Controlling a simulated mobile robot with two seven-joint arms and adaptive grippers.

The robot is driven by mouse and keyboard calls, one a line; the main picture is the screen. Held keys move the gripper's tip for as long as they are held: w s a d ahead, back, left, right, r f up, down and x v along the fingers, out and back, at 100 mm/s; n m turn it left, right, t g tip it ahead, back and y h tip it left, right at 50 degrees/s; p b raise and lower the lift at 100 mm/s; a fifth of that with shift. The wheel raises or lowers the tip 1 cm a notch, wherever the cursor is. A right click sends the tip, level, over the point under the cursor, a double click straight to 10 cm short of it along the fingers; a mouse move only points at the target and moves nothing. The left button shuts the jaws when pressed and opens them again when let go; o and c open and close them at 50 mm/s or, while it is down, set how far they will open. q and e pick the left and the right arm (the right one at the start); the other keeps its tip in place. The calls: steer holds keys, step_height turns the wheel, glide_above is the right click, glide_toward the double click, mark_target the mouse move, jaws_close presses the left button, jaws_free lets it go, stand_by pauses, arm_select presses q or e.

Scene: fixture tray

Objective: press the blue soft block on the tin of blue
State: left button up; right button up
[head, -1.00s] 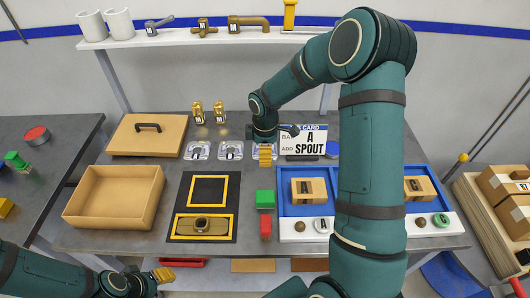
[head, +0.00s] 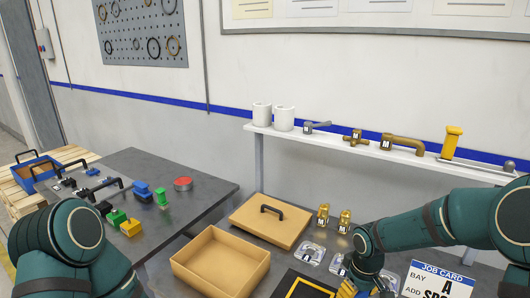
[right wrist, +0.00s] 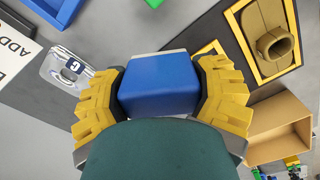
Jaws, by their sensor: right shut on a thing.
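My right gripper (head: 366,290) is low at the bottom of the head view, above the grey worktable beside the job card. In the right wrist view its yellow fingers (right wrist: 163,92) are shut on a blue soft block (right wrist: 160,88), one on each side of it. The block is held above the table. The tin of blue is in neither current view. A red round tin (head: 183,183) stands on the left table. My left arm shows at the lower left of the head view, but its gripper is out of frame.
The job card (head: 439,282) stands right of my right gripper. Clear packets (head: 312,253) and brass fittings (head: 323,215) lie behind it. An open tan box (head: 222,262) and lid (head: 268,221) are left. The shelf (head: 375,150) runs behind. Loose blocks (head: 131,228) lie on the left table.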

steer(key=s+a+f+m+b, duration=0.1)
steer(key=s+a+m+b, duration=0.1)
steer(key=a+m, duration=0.3)
steer(key=shift+a+f+b, duration=0.2)
steer(key=shift+a+b, duration=0.15)
steer(key=shift+a, duration=0.05)
steer(key=shift+d, duration=0.1)
stand_by(0.9)
